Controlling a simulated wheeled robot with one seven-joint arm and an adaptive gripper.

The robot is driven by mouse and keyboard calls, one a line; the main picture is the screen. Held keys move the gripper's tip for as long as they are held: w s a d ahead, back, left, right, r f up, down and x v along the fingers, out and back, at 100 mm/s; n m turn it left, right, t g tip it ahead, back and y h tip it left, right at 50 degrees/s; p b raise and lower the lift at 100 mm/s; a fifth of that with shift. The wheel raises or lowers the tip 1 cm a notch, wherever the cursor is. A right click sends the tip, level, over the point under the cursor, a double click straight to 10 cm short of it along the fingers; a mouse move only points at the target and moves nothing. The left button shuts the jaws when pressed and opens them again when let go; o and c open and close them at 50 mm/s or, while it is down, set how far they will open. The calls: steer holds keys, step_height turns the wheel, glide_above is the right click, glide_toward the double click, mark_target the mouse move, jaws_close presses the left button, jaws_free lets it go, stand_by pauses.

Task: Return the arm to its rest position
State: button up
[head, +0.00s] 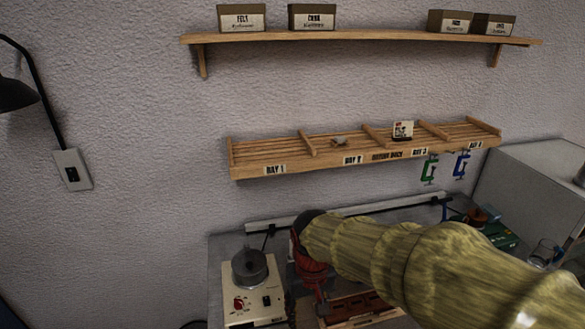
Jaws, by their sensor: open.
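My arm, with a streaked yellow-green surface, reaches in from the lower right of the head view toward the bench. It ends in a dark rounded wrist. My gripper (313,283) appears as the red and dark parts below that wrist, low over the bench beside the hot-plate-like unit. Its fingertips are hard to make out against the things behind them. I see nothing held in it. The arm hides part of the bench behind it.
A cream unit with a grey pot (249,267) stands left of my gripper. A wooden tray (358,309) lies below the arm. A wooden rack (262,160) with labelled bays and clamps (429,170) hangs above. A shelf (360,36) holds several boxes. A grey cabinet (530,180) stands right.

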steer(key=s+d+r+m+t+b, duration=0.1)
steer(key=s+d+r+t+b, duration=0.1)
steer(key=s+d, duration=0.5)
steer(key=s+d+r+m+t+b, duration=0.2)
steer(key=s+d+b, duration=0.1)
steer(key=s+d, duration=0.3)
steer(key=shift+s+d+r+t, duration=0.4)
steer(key=shift+d, duration=0.95)
